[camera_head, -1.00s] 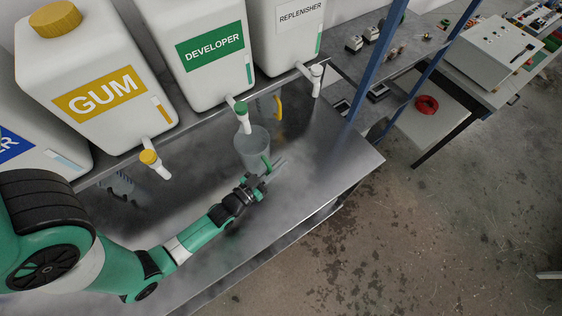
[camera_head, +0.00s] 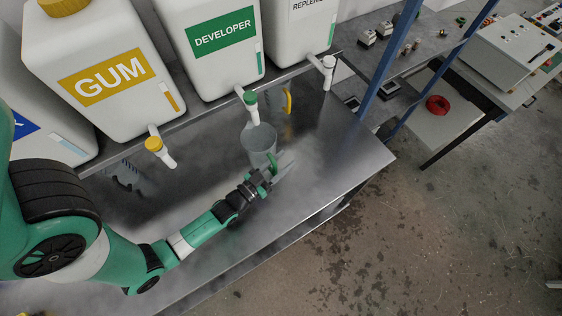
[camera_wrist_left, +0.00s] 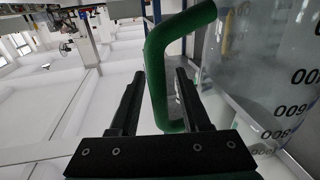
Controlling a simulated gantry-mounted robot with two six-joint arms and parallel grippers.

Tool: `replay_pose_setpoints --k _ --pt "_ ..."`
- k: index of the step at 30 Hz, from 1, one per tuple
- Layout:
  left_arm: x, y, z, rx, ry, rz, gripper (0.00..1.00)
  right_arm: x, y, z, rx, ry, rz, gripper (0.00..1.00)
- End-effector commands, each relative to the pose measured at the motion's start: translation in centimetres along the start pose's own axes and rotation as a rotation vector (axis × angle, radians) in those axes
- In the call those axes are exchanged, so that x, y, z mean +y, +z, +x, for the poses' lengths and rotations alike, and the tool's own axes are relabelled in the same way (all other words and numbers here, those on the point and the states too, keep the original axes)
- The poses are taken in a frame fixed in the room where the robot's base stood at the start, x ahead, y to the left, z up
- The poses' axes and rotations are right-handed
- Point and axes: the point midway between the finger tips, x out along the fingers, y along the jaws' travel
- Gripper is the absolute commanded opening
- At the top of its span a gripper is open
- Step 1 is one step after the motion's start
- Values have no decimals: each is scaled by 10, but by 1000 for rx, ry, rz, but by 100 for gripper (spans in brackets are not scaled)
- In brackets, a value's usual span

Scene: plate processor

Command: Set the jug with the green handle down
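The clear jug (camera_head: 258,140) with the green handle (camera_head: 272,162) is upright over the steel bench, just below and in front of the green developer tap (camera_head: 250,97). I cannot tell for certain whether its base touches the bench. My left gripper (camera_head: 280,172) is at the handle side of the jug. In the left wrist view the green handle (camera_wrist_left: 155,75) passes between the two fingers of my left gripper (camera_wrist_left: 160,85), with a gap showing beside it, so the fingers look open around it. The jug wall (camera_wrist_left: 245,80) with its printed scale is at the right. My right gripper is not visible.
White tanks labelled gum (camera_head: 105,75) and developer (camera_head: 222,45) stand behind the bench (camera_head: 330,150). A yellow-handled jug (camera_head: 287,100) is behind the green one. A dark-handled jug (camera_head: 122,182) is at the left. The bench right of my gripper is clear.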

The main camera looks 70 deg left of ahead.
Motion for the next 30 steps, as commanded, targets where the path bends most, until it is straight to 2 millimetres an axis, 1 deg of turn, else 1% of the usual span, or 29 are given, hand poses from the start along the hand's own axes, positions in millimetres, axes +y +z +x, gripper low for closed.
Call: replay_pose_setpoints --k 1,8,13,14,15,21,24,27,30 --pt "-1 24 -6 -50 -3 11 48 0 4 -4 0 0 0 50" --pt "-1 24 -6 -51 -4 12 48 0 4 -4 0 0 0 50" --pt "-1 7 -7 -53 -4 13 48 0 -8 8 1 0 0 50" --pt "-1 13 -15 -55 -4 12 48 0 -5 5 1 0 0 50" --pt "-1 13 -25 -55 -4 11 48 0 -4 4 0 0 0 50" --pt "-1 8 -77 -54 -4 8 48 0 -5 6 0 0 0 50" --pt "-1 6 -99 -52 -6 6 48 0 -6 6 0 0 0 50" --pt "-2 3 -114 -48 -9 6 48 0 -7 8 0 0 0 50" --pt "-1 2 -122 -45 -6 4 48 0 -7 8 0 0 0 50"
